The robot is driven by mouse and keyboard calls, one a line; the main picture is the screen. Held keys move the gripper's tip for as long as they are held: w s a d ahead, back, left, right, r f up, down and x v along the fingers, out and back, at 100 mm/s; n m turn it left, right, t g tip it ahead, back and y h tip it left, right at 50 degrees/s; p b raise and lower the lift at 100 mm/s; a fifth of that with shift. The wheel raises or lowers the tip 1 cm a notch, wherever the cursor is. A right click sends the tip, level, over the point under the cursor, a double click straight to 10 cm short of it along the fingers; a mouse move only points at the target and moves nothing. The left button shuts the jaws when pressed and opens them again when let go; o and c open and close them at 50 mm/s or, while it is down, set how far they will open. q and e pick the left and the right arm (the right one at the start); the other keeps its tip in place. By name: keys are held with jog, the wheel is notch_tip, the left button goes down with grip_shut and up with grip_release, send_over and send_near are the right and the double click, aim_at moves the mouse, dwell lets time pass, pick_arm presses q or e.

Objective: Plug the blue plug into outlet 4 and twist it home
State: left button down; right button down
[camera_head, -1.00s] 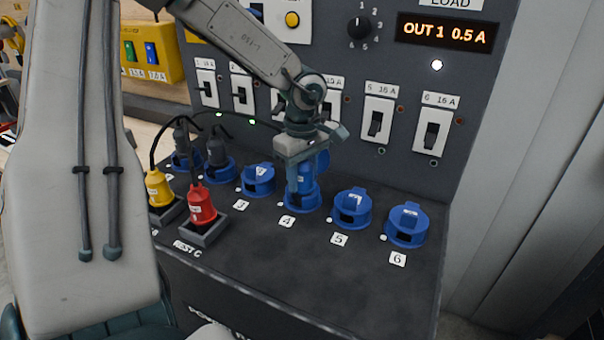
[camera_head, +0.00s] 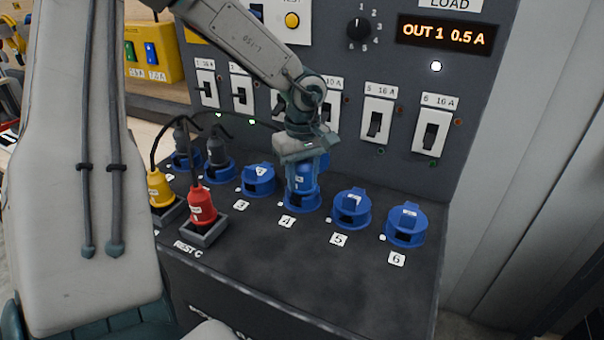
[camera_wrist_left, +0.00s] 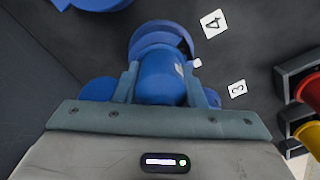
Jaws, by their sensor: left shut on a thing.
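The blue plug (camera_head: 299,174) stands upright at outlet 4 (camera_head: 302,200), its lower end in the blue socket. How deep it sits I cannot tell. My left gripper (camera_head: 303,163) comes down from above and is shut on the plug. In the left wrist view the plug (camera_wrist_left: 162,78) lies between the two fingers, with the outlet 4 socket (camera_wrist_left: 152,38) beyond it and the label 4 beside it. My right gripper is not in view.
Outlet 3 (camera_head: 259,180) and outlet 5 (camera_head: 351,208) flank it, with outlet 6 (camera_head: 406,226) farther right, all lidded. A red plug (camera_head: 201,205) and a yellow plug (camera_head: 159,188) stand in rests at left. The panel with switches (camera_head: 431,132) rises behind. The front right deck is clear.

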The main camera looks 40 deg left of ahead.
pick_arm(q)
jog(key=shift+w, duration=0.1)
jog(key=c, duration=0.8)
grip_release()
jog(key=shift+c, duration=0.2)
notch_tip(320, 180, up, 11)
jog(key=shift+f, duration=0.1)
